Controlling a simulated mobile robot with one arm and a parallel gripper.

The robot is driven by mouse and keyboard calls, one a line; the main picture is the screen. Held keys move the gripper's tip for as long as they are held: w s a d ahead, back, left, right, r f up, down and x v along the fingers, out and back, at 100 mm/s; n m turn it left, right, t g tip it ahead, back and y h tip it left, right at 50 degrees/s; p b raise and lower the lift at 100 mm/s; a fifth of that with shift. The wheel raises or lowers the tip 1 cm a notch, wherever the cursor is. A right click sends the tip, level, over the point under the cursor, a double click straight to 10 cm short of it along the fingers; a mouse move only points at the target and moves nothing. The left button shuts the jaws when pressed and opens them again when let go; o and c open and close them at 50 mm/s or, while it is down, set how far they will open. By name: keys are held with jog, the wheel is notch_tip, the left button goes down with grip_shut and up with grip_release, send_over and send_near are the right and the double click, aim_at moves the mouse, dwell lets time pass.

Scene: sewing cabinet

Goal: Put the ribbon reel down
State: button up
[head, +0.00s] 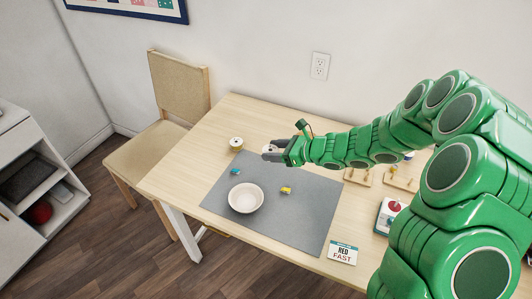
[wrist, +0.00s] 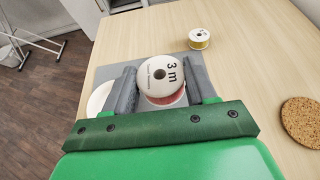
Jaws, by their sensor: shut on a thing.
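The ribbon reel (wrist: 161,75) is a white disc marked "3 m" with red ribbon at its edge. In the wrist view my gripper (wrist: 160,88) is shut on it, with a grey finger on each side. In the head view my gripper (head: 277,153) holds the reel (head: 268,149) above the back edge of the grey mat (head: 300,205). I cannot tell how high above the table it is.
A second reel with yellow ribbon (head: 236,143) stands on the bare table left of my gripper. A cream bowl (head: 246,198), a yellow item (head: 286,190) and a blue item (head: 235,171) are on the mat. A cork disc (wrist: 302,121) lies at the wrist view's right.

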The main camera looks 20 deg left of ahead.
jog(key=shift+w+a+f, duration=1.15)
jog(key=shift+w+f, duration=0.35)
jog(key=shift+w, duration=0.1)
jog(key=shift+w+a+f, duration=1.2)
jog(key=shift+w+f, duration=0.35)
jog(key=shift+w, duration=0.05)
jog(key=shift+w+a+f, duration=1.15)
jog(key=shift+w+f, duration=0.35)
jog(key=shift+w, duration=0.1)
jog(key=shift+f, duration=1.5)
jog(key=shift+f, duration=0.1)
jog(key=o, duration=1)
jog(key=shift+o, duration=0.2)
jog(key=shift+d+r, duration=0.25)
jog(key=shift+d, duration=0.1)
jog(key=v, duration=1.1)
jog(key=shift+d+r, duration=0.1)
